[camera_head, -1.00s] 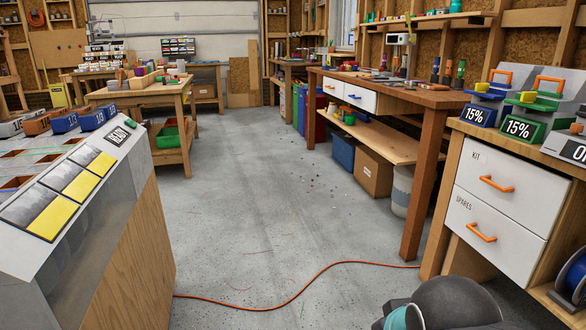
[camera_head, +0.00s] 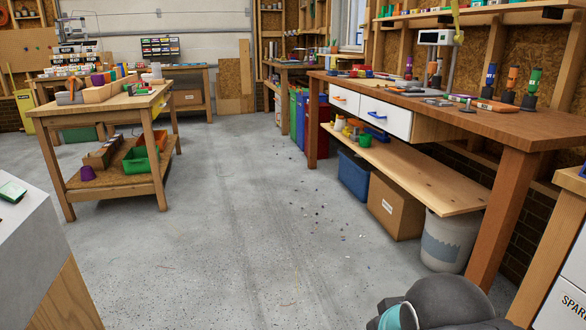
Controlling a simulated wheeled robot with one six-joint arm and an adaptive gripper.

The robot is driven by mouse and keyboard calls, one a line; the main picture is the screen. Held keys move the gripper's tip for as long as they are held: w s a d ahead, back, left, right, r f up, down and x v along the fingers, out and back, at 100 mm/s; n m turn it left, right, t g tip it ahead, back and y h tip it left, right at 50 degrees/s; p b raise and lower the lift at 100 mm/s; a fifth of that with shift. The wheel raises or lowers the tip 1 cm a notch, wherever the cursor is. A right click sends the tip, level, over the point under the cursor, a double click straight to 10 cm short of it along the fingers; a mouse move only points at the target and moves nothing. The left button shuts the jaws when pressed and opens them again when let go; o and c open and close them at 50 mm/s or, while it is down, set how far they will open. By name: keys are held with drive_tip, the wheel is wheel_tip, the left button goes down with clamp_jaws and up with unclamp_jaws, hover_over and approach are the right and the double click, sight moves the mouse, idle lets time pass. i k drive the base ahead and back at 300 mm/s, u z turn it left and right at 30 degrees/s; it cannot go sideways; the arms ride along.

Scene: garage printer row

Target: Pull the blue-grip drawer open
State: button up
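The blue-grip drawer (camera_head: 388,125) is the right one of two white drawers under the long wooden workbench (camera_head: 440,98) on the right. Its blue handle (camera_head: 377,115) faces the aisle, and the drawer looks shut. The left drawer (camera_head: 345,98) has an orange grip and also looks shut. A dark rounded part of my arm with a teal band (camera_head: 398,318) shows at the bottom edge, well short of the drawers. My gripper's fingers are not in view.
Open concrete floor (camera_head: 230,230) runs up the middle. A cardboard box (camera_head: 396,205), blue bin (camera_head: 354,173) and grey bucket (camera_head: 449,240) stand under the bench. A wooden table (camera_head: 105,100) is at left. A grey-white unit (camera_head: 30,250) and a white cabinet (camera_head: 566,300) flank the near sides.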

sight(396, 120)
drive_tip(key=i, duration=2.2)
drive_tip(key=z, duration=1.4)
